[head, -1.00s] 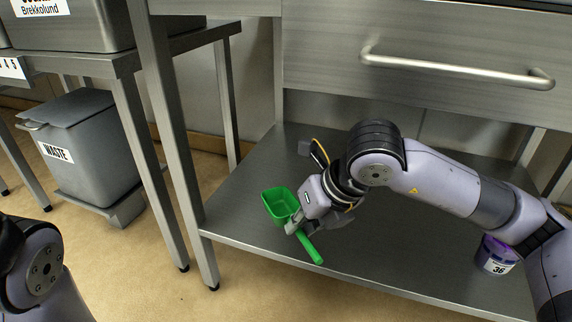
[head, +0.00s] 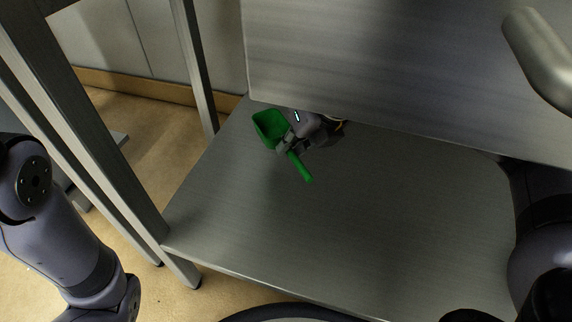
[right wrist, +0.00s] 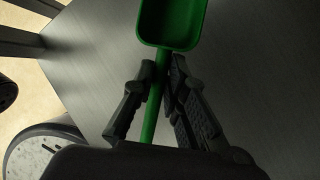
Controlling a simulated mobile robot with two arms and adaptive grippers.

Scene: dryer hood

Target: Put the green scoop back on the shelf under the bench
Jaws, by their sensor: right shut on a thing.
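The green scoop (head: 269,128) is at the shelf under the bench, its bowl toward the back left and its handle pointing to the front right. My right gripper (head: 287,144) is shut on the scoop's handle near the bowl. In the right wrist view the scoop (right wrist: 171,22) sticks out ahead of the right gripper (right wrist: 164,75), with the handle between the fingers. I cannot tell whether the scoop touches the metal shelf (head: 350,220). My left arm shows at the left, but its gripper is out of view.
The drawer front (head: 390,70) with its bar handle (head: 545,55) hangs over the shelf and hides part of my right arm. A bench leg (head: 95,150) stands at the shelf's left. The shelf's middle is clear.

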